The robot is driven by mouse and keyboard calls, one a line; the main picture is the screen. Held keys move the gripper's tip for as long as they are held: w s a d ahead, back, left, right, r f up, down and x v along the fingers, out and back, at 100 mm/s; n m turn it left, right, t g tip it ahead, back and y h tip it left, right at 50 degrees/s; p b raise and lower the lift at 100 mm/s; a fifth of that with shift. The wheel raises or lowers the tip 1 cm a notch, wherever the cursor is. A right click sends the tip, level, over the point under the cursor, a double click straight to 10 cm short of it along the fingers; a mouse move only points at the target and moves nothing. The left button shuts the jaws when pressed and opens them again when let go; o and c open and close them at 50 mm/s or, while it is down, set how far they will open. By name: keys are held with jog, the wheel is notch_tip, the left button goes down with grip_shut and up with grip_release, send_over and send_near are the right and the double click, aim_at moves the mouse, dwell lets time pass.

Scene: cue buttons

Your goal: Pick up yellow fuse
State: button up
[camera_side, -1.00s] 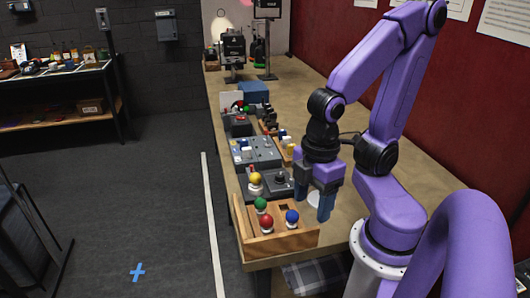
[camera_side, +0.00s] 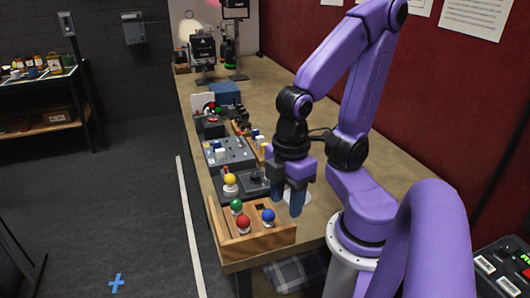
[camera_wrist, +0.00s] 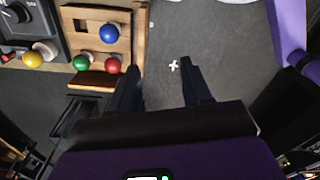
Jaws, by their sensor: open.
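The yellow fuse (camera_side: 230,179) is a yellow ball on a pale base, standing at the left side of a dark grey panel, just behind the wooden block. In the wrist view the yellow fuse (camera_wrist: 33,59) is at the left. My gripper (camera_side: 286,205) is open and empty, pointing down, to the right of the yellow fuse and of the wooden block. In the wrist view its two fingers (camera_wrist: 160,68) are apart with only floor showing between them.
The wooden block (camera_side: 262,237) holds a green ball (camera_side: 236,205), a red ball (camera_side: 243,222) and a blue ball (camera_side: 268,215); one hole is empty. A dark panel with a knob (camera_side: 254,178) adjoins the yellow fuse. Grey switch boxes (camera_side: 228,153) stand farther back. The table's right side is clear.

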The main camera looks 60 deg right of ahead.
jog(key=w+d+r+m, duration=0.2)
jog(key=w+d+m, duration=0.3)
jog(key=w+m, duration=0.55)
jog(key=w+d+r+m, duration=0.1)
jog(key=w+d+m, duration=0.4)
jog(key=w+m, duration=0.55)
jog(key=w+d+m, duration=0.1)
jog(key=d+m, duration=1.8)
jog(key=d, duration=0.6)
notch_tip(320, 180, down, 11)
jog(key=shift+d+f, duration=0.1)
jog(key=shift+d, duration=0.05)
jog(key=shift+s+f, duration=0.15)
jog(key=shift+f, duration=2.45)
